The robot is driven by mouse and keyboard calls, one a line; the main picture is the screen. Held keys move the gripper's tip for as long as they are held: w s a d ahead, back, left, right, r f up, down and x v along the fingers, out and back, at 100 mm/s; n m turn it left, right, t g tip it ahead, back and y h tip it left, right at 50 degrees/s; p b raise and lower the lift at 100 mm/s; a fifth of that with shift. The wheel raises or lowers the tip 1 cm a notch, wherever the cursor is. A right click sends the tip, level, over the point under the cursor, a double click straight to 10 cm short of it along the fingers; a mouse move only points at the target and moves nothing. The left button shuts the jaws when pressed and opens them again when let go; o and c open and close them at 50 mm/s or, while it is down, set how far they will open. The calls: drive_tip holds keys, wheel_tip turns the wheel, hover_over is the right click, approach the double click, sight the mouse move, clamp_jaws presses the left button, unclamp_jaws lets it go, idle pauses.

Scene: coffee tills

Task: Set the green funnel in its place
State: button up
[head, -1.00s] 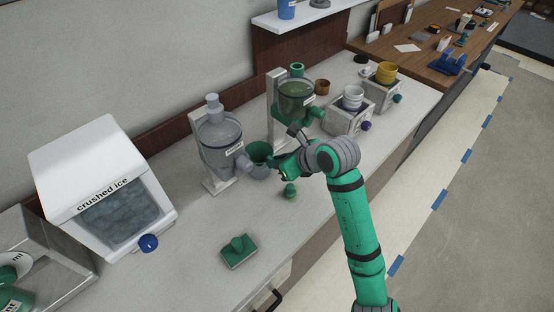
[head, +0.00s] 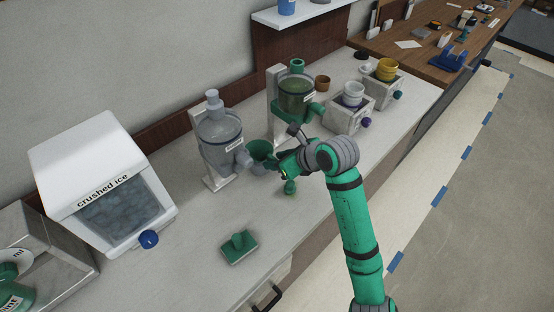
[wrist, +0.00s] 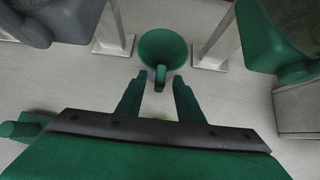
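The green funnel (head: 260,148) is on the counter between the grey dispenser (head: 220,138) and the green dispenser (head: 297,95). In the wrist view the funnel (wrist: 163,46) shows its round open mouth, with a tab-like handle pointing toward me. My gripper (wrist: 159,80) is open, with a finger on each side of the handle and visible gaps to it. In the head view my gripper (head: 280,164) is just right of the funnel, and my arm partly hides that area. The funnel's underside is hidden.
The crushed ice bin (head: 105,185) stands at the left. A green block with a knob (head: 238,246) lies on the front counter. Small dispensers with white cups (head: 353,93) and yellow cups (head: 387,69) stand at the right. The dispensers' upright posts flank the funnel closely.

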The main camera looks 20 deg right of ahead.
drive_tip(key=v, duration=1)
drive_tip(key=shift+s+r, duration=0.25)
drive_tip(key=shift+s, duration=0.05)
drive_tip(key=shift+d, duration=0.1)
